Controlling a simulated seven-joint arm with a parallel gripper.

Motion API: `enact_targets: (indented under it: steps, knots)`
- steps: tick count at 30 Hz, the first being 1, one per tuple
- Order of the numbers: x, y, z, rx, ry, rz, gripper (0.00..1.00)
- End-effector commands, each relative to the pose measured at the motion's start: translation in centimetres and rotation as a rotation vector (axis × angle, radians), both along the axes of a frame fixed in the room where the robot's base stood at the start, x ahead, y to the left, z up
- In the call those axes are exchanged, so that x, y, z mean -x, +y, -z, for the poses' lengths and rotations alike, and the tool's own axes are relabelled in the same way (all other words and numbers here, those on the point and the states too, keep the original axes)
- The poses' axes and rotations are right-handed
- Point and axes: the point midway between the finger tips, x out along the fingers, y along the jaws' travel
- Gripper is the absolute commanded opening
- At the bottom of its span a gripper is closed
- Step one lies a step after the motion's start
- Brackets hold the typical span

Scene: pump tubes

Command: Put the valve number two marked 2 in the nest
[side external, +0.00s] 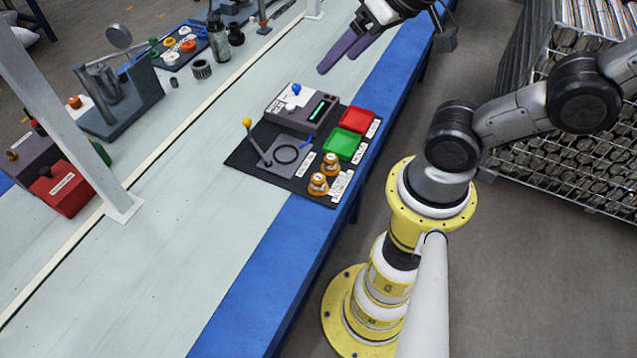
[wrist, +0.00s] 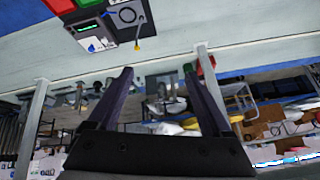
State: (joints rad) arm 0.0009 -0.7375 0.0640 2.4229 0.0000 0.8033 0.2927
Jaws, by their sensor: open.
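My gripper (side external: 338,64) is open and empty, high above the table beyond the mat. Its fingers show apart in the wrist view (wrist: 157,72).
A yellow-knobbed lever (side external: 248,123) rises beside the nest. A grey device with a green display (side external: 303,107), a red tray (side external: 358,121) and a green tray (side external: 342,144) are close by. A white post (side external: 95,135) stands left. The pale table between is clear.

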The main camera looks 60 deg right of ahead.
Motion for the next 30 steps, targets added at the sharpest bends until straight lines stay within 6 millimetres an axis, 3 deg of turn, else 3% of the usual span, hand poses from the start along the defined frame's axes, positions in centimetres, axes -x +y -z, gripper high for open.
enact_targets:
  steps: [5, 8, 11, 15, 18, 21, 24, 27, 30]
  knots:
    - [-5.3, -0.8, 1.6, -0.137, 0.038, 0.245, 0.83]
    - [-8.3, -1.7, 4.0, -0.206, 0.08, 0.392, 0.83]
    - [-11.0, -2.8, 7.7, -0.264, 0.138, 0.546, 0.83]
    - [-13.1, -4.8, 14.9, -0.317, 0.24, 0.749, 0.83]
    - [-12.9, -5.9, 20.3, -0.329, 0.32, 0.86, 0.83]
    - [-11.6, -6.7, 24.9, -0.321, 0.404, 0.925, 0.83]
    - [-9.6, -7.0, 28.2, -0.307, 0.485, 0.958, 0.83]
    - [-8.1, -7.2, 29.9, -0.298, 0.535, 0.981, 0.83]
    - [-8.0, -7.4, 30.8, -0.299, 0.541, 0.989, 0.83]
